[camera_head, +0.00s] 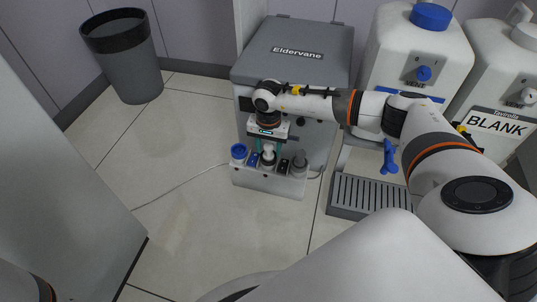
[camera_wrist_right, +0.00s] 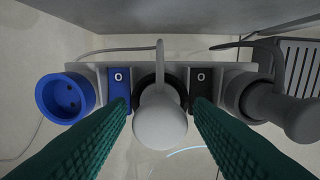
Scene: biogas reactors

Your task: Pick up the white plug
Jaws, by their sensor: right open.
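The white plug (camera_wrist_right: 160,122) sits in the middle socket of the power strip (camera_wrist_right: 98,69), with its white cable rising in a loop behind it. In the head view the white plug (camera_head: 268,158) is small and sits below my right gripper (camera_head: 269,148). My right gripper (camera_wrist_right: 160,108) is open, with one green ridged finger on each side of the plug. Gaps show between the fingers and the plug, so they do not appear to grip it. My left gripper is out of sight.
An empty blue socket (camera_wrist_right: 62,98) is at the strip's left end, and a grey plug (camera_wrist_right: 285,110) is at its right. A blue switch (camera_wrist_right: 119,83) and a black switch (camera_wrist_right: 201,82) flank the white plug. The grey Eldervane box (camera_head: 295,55) stands behind.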

